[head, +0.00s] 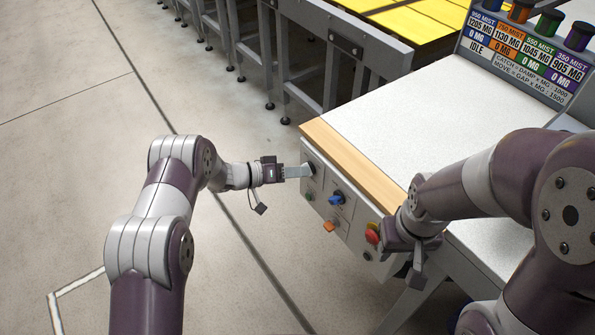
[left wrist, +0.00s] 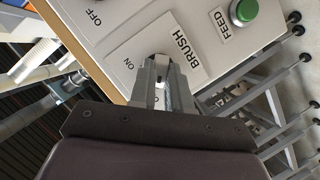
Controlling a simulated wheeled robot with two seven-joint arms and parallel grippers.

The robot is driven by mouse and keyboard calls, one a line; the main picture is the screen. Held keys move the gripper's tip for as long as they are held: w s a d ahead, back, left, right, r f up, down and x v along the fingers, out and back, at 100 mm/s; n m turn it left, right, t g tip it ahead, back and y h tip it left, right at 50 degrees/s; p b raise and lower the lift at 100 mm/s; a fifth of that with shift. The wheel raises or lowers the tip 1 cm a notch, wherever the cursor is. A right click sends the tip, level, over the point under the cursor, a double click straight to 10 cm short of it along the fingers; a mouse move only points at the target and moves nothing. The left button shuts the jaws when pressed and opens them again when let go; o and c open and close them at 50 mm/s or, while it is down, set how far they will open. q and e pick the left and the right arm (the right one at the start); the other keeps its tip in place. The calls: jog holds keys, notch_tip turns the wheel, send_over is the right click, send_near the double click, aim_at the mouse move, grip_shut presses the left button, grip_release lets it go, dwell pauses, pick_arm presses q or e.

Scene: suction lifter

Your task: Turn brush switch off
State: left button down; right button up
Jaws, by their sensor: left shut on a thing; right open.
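The control panel (head: 345,222) hangs on the front side of a white-topped table. In the left wrist view, the brush switch sits on a white plate labelled BRUSH (left wrist: 188,52), with ON printed to the left of my fingertips. My left gripper (head: 304,171) is at the panel's far upper corner; in the left wrist view its fingers (left wrist: 160,66) are shut on the brush switch (left wrist: 160,57). The fingers mostly hide the switch, so I cannot tell which way it points. Another label beneath the fingers is largely covered. My right gripper (head: 411,262) is open at the panel's near end.
The panel also carries a green FEED button (left wrist: 243,11), a blue knob (head: 336,198), an orange switch (head: 329,226) and a red button (head: 372,234). A display board (head: 530,60) stands on the table's far right. Grey metal frames stand behind; floor at left is clear.

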pick_arm(q)
jog(key=c, duration=1.1)
grip_release()
jog(key=b+v, duration=0.1)
jog(key=v, duration=1.1)
jog(key=shift+s+a+r, duration=0.15)
jog(key=shift+a, duration=0.15)
